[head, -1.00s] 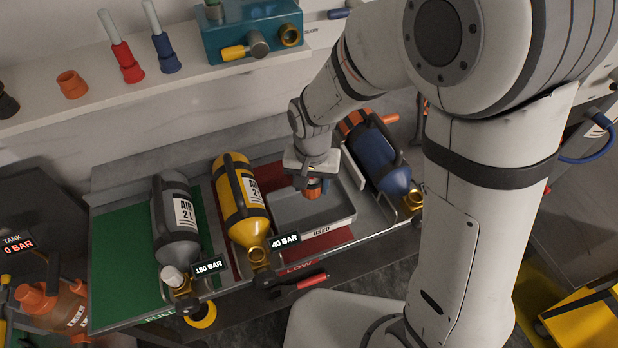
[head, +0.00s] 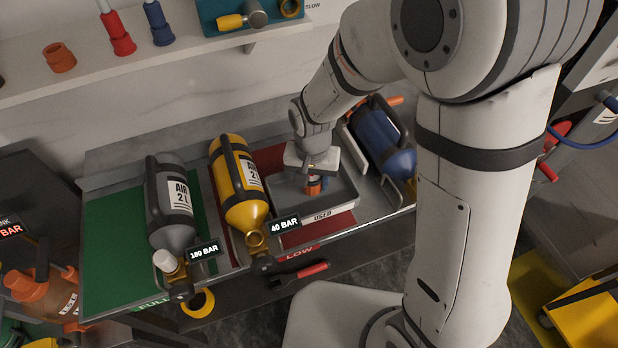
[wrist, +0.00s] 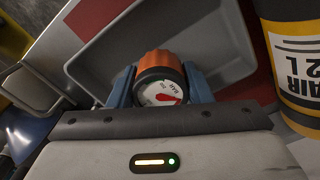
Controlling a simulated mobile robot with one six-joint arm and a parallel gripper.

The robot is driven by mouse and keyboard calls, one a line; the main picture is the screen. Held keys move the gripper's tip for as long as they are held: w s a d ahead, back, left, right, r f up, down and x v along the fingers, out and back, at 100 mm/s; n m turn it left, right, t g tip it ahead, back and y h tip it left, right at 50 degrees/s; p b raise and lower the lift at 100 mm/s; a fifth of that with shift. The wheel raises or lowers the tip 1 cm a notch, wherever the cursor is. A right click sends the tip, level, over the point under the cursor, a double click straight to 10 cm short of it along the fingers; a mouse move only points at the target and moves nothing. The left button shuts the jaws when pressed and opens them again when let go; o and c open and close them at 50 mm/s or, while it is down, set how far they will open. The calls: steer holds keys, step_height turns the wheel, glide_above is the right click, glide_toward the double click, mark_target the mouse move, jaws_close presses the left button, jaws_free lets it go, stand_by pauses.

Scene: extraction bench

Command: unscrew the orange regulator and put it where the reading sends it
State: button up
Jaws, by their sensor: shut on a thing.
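The orange regulator (wrist: 160,78) is held between the blue fingers of my gripper (wrist: 160,85) in the wrist view. Its dial faces the camera and has a red zone; I cannot read the exact value. In the head view the regulator (head: 314,186) hangs under my gripper (head: 313,180), over the grey tray marked USED (head: 345,206). I cannot tell whether it touches the tray floor. The yellow cylinder (head: 236,185) lies left of the tray, with a bare brass valve and a 40 BAR tag (head: 285,226).
A grey cylinder (head: 172,205) with a 180 BAR tag lies on the green FULL zone (head: 105,240). A blue cylinder (head: 380,140) lies right of the tray. A shelf (head: 200,60) with fittings runs behind.

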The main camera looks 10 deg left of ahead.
steer(key=shift+f+b, duration=0.3)
steer(key=shift+f, duration=0.1)
steer(key=o, duration=1.2)
steer(key=shift+o, duration=0.2)
step_height(320, 180, up, 8)
steer(key=shift+f, duration=0.1)
steer(key=s+d+r+t, duration=0.1)
steer(key=s+d+r, duration=0.1)
steer(key=d, duration=0.5)
steer(key=s+d+r, duration=0.3)
steer(key=d+r, duration=0.1)
steer(key=d, duration=0.4)
steer(key=s+d+r+t, duration=0.1)
steer(key=s+d+r, duration=0.1)
steer(key=d+r, duration=0.2)
steer(key=d, duration=0.3)
steer(key=shift+s+d+t, duration=0.2)
steer(key=shift+d+t, duration=0.1)
steer(key=shift+d, duration=0.05)
